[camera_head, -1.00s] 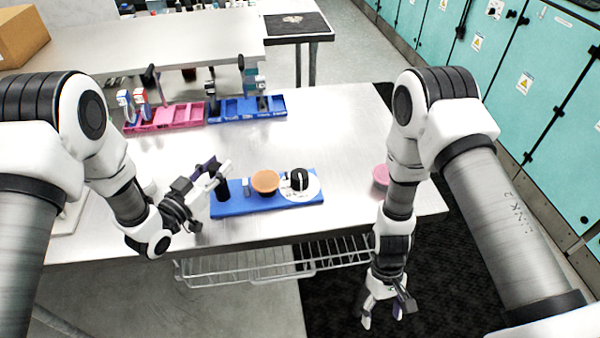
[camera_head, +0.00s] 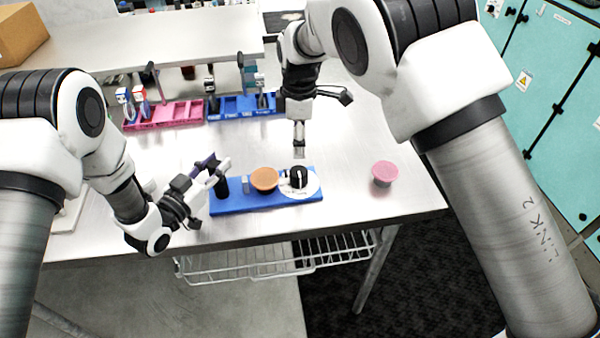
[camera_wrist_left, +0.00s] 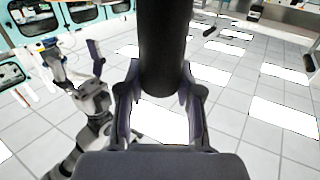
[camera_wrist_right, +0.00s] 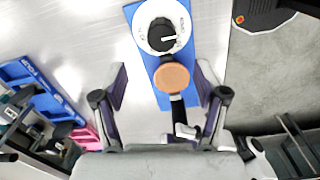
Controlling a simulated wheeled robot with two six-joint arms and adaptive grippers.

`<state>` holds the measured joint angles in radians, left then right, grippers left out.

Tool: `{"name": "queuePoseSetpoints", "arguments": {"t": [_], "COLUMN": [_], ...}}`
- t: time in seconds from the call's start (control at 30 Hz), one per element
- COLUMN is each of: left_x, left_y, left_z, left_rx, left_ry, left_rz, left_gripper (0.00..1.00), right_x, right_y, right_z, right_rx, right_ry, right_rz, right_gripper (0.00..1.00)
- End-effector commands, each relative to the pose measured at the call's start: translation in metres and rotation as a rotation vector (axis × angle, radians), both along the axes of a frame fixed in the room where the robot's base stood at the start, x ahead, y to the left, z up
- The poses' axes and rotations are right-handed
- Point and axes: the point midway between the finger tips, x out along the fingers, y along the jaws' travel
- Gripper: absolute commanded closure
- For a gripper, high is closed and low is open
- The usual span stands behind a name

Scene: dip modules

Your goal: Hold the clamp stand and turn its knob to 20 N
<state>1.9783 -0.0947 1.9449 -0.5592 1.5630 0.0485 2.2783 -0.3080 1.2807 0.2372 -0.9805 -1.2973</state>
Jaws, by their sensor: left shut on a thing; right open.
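The clamp stand is a blue base (camera_head: 236,206) near the table's front edge, with a black post at its left end, an orange-brown round pad (camera_head: 264,179) in the middle and a black knob (camera_head: 298,177) on a white dial at its right end. My left gripper (camera_head: 217,173) is shut on the black post (camera_wrist_left: 162,50), which stands between its fingers in the left wrist view. My right gripper (camera_head: 299,150) is open and empty, pointing down above and behind the knob. The right wrist view shows the knob (camera_wrist_right: 161,36) and pad beyond the open fingers. The dial's markings are too small to read.
A pink round piece (camera_head: 384,173) stands right of the stand. A pink tray (camera_head: 165,115) and a blue tray (camera_head: 228,110) with several upright modules lie at the back left. The table between the trays and stand is clear.

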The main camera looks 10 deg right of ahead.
Motion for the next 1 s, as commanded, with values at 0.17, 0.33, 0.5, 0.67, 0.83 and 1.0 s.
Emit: {"name": "queuePoseSetpoints", "arguments": {"t": [0.17,0.33,0.5,0.67,0.83,1.0], "left_x": [0.000,0.000,0.000,0.000,0.000,0.000], "left_y": [0.000,0.000,0.000,0.000,0.000,0.000], "left_z": [0.001,0.001,0.001,0.001,0.001,0.001], "left_rx": [-0.001,-0.001,-0.001,-0.001,-0.001,-0.001], "left_ry": [-0.002,-0.002,-0.002,-0.002,-0.002,-0.002], "left_rz": [0.000,0.000,0.000,0.000,0.000,0.000], "left_gripper": [1.00,1.00,1.00,1.00,1.00,1.00], "right_x": [-0.001,-0.002,-0.001,-0.001,-0.001,-0.001], "right_y": [-0.001,-0.001,-0.001,-0.001,-0.001,-0.001], "right_z": [-0.036,-0.079,-0.107,-0.115,-0.115,-0.115], "right_rx": [0.000,0.000,0.000,0.001,0.001,0.001], "right_ry": [0.008,0.009,0.007,0.005,0.005,0.006], "right_rz": [-0.003,-0.005,-0.005,-0.006,-0.006,-0.006], "right_gripper": [0.28,0.28,0.28,0.28,0.28,0.85]}}
